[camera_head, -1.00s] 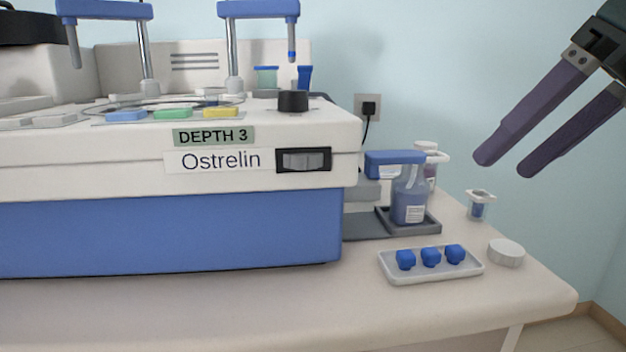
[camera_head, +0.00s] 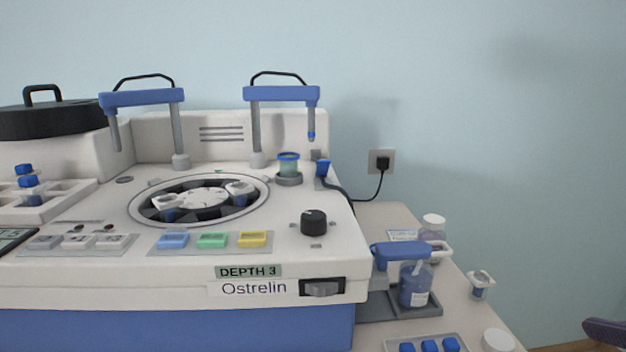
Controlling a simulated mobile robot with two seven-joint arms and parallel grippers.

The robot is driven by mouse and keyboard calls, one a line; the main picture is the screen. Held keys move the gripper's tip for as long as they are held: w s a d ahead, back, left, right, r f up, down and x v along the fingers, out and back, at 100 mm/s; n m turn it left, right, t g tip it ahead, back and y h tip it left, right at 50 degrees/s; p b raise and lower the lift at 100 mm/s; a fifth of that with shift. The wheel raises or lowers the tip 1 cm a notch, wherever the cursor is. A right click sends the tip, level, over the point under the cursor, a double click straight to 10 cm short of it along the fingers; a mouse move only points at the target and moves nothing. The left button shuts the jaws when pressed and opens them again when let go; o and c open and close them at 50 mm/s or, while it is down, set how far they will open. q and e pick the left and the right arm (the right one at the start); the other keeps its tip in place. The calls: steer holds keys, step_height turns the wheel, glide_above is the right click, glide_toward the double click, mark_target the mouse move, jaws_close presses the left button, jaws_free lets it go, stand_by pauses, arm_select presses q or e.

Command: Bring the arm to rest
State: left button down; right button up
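Only a small dark purple piece of my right gripper (camera_head: 607,331) shows, at the lower right corner. The rest of it is outside the picture, and I cannot tell whether it is open or shut. It is apart from the table and the things on it. My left gripper is not in view.
A white and blue staining machine (camera_head: 130,285) labelled Ostrelin fills the left and middle, with a round carousel and two blue-topped arms. Right of it stand a blue bottle (camera_head: 415,290), a small capped jar (camera_head: 479,285), a tray (camera_head: 460,338) and a white lid (camera_head: 498,341).

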steer(key=s+a+f+m+g+y+p, duration=0.15)
steer(key=s+g, duration=0.25)
steer(key=s, duration=0.4)
steer(key=s+a+f+g+p, duration=0.1)
steer(key=s+g+p, duration=0.2)
steer(key=s, duration=0.4)
arm_select(q)
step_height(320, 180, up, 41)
steer(key=p, duration=3.5)
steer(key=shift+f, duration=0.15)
arm_select(e)
step_height(320, 180, up, 35)
steer(key=shift+w+d, duration=0.25)
